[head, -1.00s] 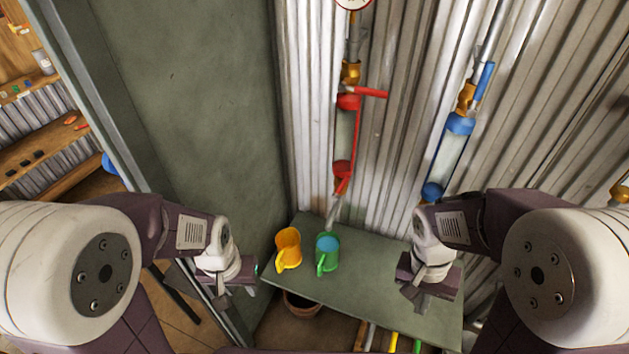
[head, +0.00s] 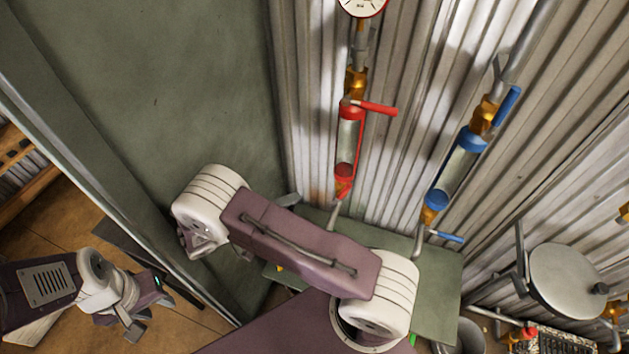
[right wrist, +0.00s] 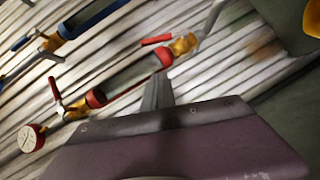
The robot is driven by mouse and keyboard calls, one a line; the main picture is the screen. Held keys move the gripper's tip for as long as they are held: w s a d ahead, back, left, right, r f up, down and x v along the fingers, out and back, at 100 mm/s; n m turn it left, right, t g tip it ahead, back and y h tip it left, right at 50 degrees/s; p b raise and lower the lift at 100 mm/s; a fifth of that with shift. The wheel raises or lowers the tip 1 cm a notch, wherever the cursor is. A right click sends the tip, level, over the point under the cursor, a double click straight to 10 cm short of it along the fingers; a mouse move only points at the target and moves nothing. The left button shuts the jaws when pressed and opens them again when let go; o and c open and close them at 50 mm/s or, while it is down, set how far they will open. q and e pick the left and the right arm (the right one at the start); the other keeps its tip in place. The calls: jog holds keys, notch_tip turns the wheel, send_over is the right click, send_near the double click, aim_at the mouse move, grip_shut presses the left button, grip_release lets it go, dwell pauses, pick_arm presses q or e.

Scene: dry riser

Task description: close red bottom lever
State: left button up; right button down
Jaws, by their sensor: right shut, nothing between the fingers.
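The red riser's glass tube (head: 348,142) stands on the corrugated wall in the head view. Its top lever (head: 375,107) sticks out to the right. At its lower end the bottom lever is hard to make out in the head view. In the right wrist view the red bottom lever (right wrist: 157,39) lies roughly along the pipe beside a brass valve (right wrist: 183,44). My right gripper (right wrist: 157,92) is shut and empty, apart from the lever and below it in that picture; the arm mostly hides it in the head view. My left gripper (head: 137,322) hangs low at the left, its jaws unclear.
A blue riser (head: 457,168) with two blue levers stands to the right. A green table (head: 440,285) is below, partly covered by my right arm. A green panel (head: 170,90) borders the left, and a round metal lid (head: 568,282) is at the lower right.

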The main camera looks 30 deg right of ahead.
jog(key=p, duration=0.2)
send_near(344, 191)
jog(key=w+d, duration=0.3)
jog(key=w, duration=0.1)
jog(key=d, duration=0.1)
jog(key=s+d+f+p, duration=0.1)
jog(key=d, duration=0.1)
jog(key=shift+s+d+f, duration=0.25)
jog(key=shift+s, duration=0.15)
jog(key=shift+w, duration=0.1)
